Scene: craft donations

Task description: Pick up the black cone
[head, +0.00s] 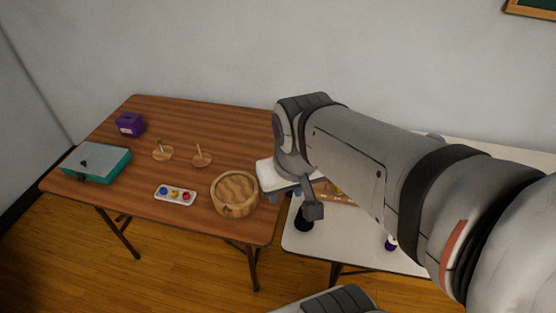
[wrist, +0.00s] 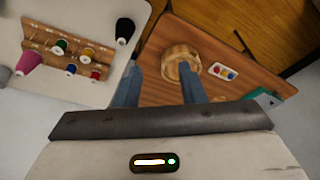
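The black cone (head: 303,222) stands on the white table near its left edge, in front of my arm. In the wrist view the black cone (wrist: 124,29) is at the upper left, beside the thread rack. My gripper (head: 285,194) hangs near the gap between the two tables, just behind and left of the cone in the head view. In the wrist view my gripper (wrist: 160,70) has its two bluish fingers wide apart with nothing between them. The cone is outside the fingers, apart from them.
A wooden rack (wrist: 47,44) with several thread spools and a magenta cone (wrist: 28,63) share the white table (head: 345,252). On the brown table (head: 188,118) are a round wooden bowl (head: 236,208), a paint palette (head: 175,196), a teal box (head: 115,166) and a purple box (head: 130,124).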

